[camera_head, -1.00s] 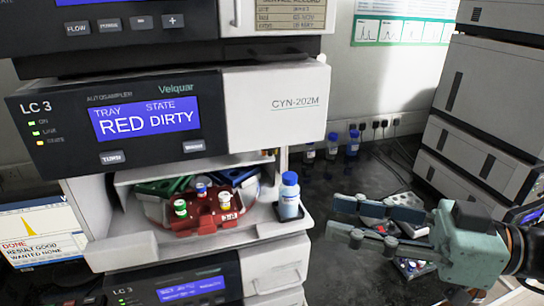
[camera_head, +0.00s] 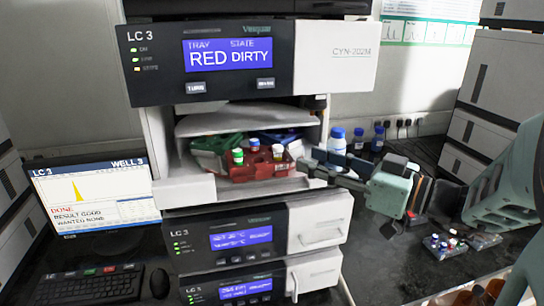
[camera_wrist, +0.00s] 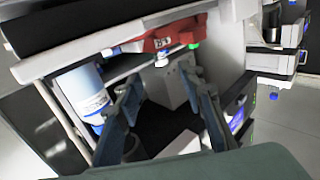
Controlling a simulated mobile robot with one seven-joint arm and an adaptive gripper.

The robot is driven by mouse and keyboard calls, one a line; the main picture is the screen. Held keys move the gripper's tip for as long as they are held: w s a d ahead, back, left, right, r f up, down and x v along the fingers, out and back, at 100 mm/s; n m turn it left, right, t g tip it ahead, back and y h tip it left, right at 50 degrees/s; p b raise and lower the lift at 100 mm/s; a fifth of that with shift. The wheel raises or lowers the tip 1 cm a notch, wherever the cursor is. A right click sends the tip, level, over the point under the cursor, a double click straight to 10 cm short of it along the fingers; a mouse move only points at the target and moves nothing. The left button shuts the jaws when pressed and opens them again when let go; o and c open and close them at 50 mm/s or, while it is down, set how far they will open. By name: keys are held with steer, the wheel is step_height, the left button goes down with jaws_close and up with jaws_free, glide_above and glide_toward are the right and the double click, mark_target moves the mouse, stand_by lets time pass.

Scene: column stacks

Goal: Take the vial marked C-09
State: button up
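The label C-09 is not legible on any vial. In the head view, a red tray (camera_head: 262,171) sits in the open autosampler. It holds a green-capped vial (camera_head: 238,157), a blue-capped vial (camera_head: 254,145) and a white-capped vial (camera_head: 278,153). The red tray also shows near the top of the wrist view (camera_wrist: 165,32). My gripper (camera_head: 310,164) reaches in from the right, its fingertips close to the tray's right end. In the wrist view (camera_wrist: 150,75) its two fingers are apart with nothing between them.
A white bottle with a blue cap (camera_head: 337,140) stands just right of the tray, close to my fingers; it shows at left in the wrist view (camera_wrist: 84,90). Green and blue trays lie behind the red one. More vials (camera_head: 440,243) sit on the bench at right.

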mark_target(278, 146)
steer(key=p+x, duration=0.1)
steer(key=x, duration=0.3)
steer(key=shift+w+a, duration=0.1)
steer(key=shift+a, duration=0.05)
steer(key=p+x, duration=0.2)
steer(key=x, duration=0.2)
steer(key=shift+a+r, duration=0.15)
steer(key=shift+r, duration=0.05)
steer(key=shift+w+a, duration=0.25)
steer(key=shift+a, duration=0.1)
steer(key=shift+f, duration=0.1)
steer(key=c, duration=0.9)
